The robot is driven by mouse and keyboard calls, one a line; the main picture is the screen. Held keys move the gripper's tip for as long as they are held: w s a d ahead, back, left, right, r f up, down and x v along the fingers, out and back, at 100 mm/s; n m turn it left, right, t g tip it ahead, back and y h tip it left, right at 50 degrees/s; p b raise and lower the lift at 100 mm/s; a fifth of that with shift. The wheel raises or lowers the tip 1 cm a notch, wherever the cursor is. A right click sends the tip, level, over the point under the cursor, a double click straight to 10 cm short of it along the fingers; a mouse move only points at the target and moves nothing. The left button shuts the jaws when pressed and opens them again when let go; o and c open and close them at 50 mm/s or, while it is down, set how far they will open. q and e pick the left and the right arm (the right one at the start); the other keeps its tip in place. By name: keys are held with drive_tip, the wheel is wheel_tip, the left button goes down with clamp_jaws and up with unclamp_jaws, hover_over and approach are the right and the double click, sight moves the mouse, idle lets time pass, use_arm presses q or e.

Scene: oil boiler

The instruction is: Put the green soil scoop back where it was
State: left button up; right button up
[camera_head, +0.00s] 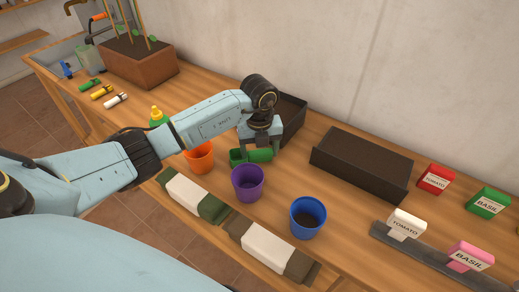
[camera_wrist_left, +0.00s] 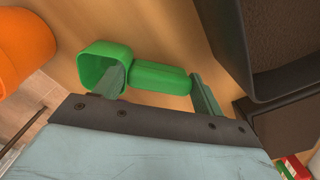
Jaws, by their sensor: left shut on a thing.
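The green soil scoop (camera_head: 237,157) is at my left gripper (camera_head: 259,150), on or just above the wooden table, behind the purple pot. In the left wrist view the scoop (camera_wrist_left: 160,79) lies between the two fingers of the left gripper (camera_wrist_left: 160,88), its open cup to the left and its handle to the right. The gripper is shut on the scoop. Whether the scoop touches the table is hard to tell. My right gripper is not in view.
An orange pot (camera_head: 201,160), a purple pot (camera_head: 248,184) and a blue pot (camera_head: 307,217) stand near the front. A dark tray (camera_head: 293,112) is behind the gripper, another (camera_head: 362,163) to its right. Seed boxes (camera_head: 436,180) stand at far right.

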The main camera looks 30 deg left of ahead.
sight(259, 150)
use_arm(q)
drive_tip(key=o, duration=1)
drive_tip(key=shift+c, duration=0.2)
wheel_tip(259, 150, up, 12)
drive_tip(key=shift+r+p, duration=0.15)
drive_tip(key=shift+p, duration=0.25)
